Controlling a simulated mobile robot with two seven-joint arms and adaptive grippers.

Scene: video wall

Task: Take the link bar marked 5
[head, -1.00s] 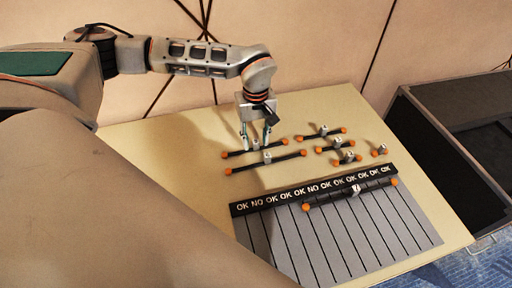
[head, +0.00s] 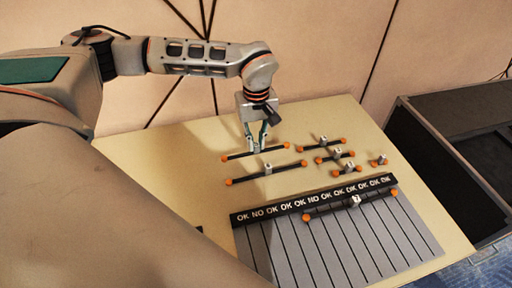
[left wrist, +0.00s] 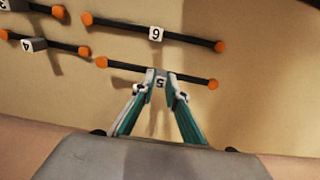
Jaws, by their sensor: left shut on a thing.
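The link bar marked 5 (left wrist: 190,79) is a black rod with orange ends and a grey block showing a 5 in the left wrist view. In the head view this bar (head: 277,149) lies at the back left of the table's group of bars. My left gripper (head: 258,150) reaches down over its middle. In the left wrist view the gripper's (left wrist: 159,84) teal-sided fingers are closed on the bar's numbered block. The bar marked 6 (left wrist: 190,40) lies beside it, and it also shows in the head view (head: 285,167). My right gripper is not in view.
Several shorter bars (head: 323,142) lie to the right on the table (head: 180,150). A striped grey board (head: 310,248) with an OK/NO header is at the front, with a long bar (head: 335,208) across it. A dark open case (head: 440,160) stands at right.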

